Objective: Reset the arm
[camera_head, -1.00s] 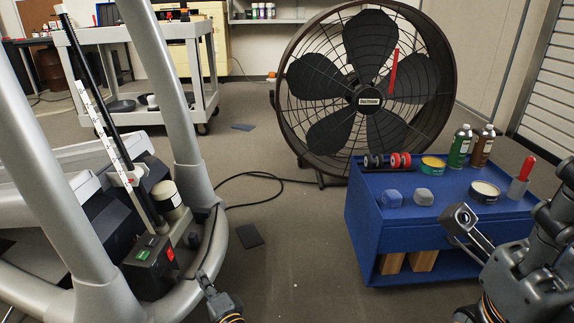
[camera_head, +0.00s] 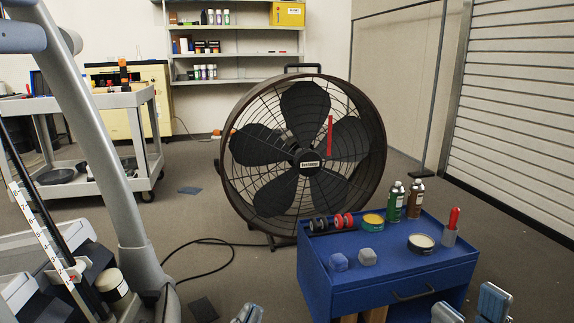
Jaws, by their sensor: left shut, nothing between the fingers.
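My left gripper (camera_head: 248,314) just shows at the bottom edge, left of the blue cart, with its fingertips together and nothing visible between them. My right gripper (camera_head: 470,306) is at the bottom right, in front of the blue cart. Its two fingers stand well apart with nothing between them.
Dark cable lies on the floor between. Grey cart (camera_head: 135,98) and shelves (camera_head: 240,81) stand behind.

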